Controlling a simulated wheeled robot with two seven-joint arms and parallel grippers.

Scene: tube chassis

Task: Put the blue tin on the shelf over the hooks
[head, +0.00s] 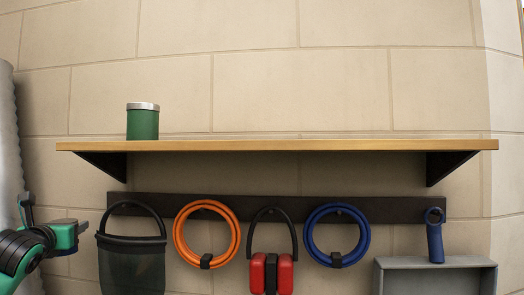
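No blue tin shows in the head view. A green tin (142,122) with a silver lid stands upright on the left part of the wooden shelf (300,145). The rest of the shelf top is bare. Below the shelf is a dark rail (270,209) with things hanging along it; its hooks are mostly hidden by them. Green and black parts of my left arm (40,246) show at the lower left edge, below the shelf and left of the rail. I cannot make out clear fingertips there. My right gripper is out of view.
On the rail hang a dark bag (132,262), an orange coil (177,232), red ear muffs (271,273), a blue coil (365,236) and a blue-handled item (435,238). A grey open box (436,263) stands at the lower right. Black brackets hold the shelf ends.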

